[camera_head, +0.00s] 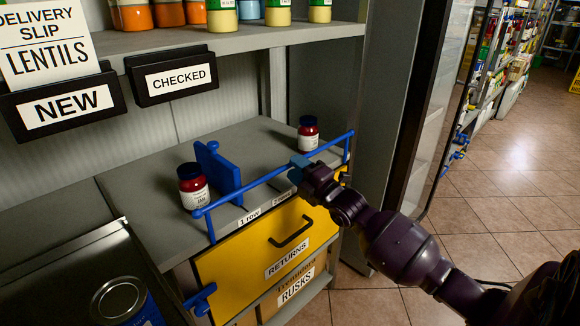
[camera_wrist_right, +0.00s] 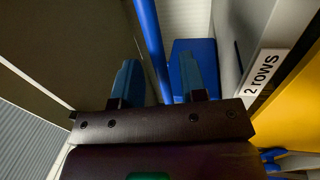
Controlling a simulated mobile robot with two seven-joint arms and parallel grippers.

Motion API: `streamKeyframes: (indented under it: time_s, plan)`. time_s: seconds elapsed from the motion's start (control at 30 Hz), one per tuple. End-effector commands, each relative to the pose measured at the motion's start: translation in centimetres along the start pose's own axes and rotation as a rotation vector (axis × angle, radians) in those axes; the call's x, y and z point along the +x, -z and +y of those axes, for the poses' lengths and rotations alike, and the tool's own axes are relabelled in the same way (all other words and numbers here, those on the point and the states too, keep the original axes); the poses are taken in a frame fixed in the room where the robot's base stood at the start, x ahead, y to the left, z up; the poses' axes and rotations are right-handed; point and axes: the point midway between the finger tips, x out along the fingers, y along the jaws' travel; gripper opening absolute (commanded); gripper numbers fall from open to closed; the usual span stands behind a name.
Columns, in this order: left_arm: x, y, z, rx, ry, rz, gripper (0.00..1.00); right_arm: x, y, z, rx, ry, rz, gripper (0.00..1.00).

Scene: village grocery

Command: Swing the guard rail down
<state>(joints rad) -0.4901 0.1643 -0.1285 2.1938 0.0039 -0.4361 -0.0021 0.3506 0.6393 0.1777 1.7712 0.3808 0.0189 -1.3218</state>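The blue guard rail (camera_head: 245,188) runs raised along the front edge of the grey shelf, with a post at each end. My right gripper (camera_head: 299,167) is at the rail's right half. In the right wrist view the rail (camera_wrist_right: 151,40) passes between the two blue fingers of my right gripper (camera_wrist_right: 160,82), which stand apart with space on both sides of it. Whether a finger touches the rail cannot be told. My left gripper is not in view.
Dark red jars stand on the shelf behind the rail, one left (camera_head: 193,187) and one right (camera_head: 308,134), with a blue divider (camera_head: 219,172) between. A yellow RETURNS drawer (camera_head: 235,268) is below. A blue can (camera_head: 122,303) stands lower left. A grey upright (camera_head: 385,110) rises right.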

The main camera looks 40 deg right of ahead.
Motion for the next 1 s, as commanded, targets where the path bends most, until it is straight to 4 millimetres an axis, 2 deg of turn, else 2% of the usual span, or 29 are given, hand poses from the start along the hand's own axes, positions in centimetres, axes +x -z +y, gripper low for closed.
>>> streamKeyframes:
  time_s: [0.2, 0.57, 0.83, 1.0]
  plan:
    - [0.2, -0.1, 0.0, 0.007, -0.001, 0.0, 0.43, 1.7, 0.0, -0.1, 0.001, 0.002, 0.0, 0.39]
    - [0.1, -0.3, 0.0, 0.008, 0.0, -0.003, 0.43, 2.1, 0.0, 0.0, 0.0, 0.001, 0.0, 0.39]
    - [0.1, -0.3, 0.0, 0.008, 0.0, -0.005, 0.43, 2.1, 0.0, 0.0, 0.0, 0.0, 0.0, 0.0]
    - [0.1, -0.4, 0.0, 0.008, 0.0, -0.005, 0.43, 2.1, 0.0, 0.0, 0.0, 0.001, 0.0, 0.0]
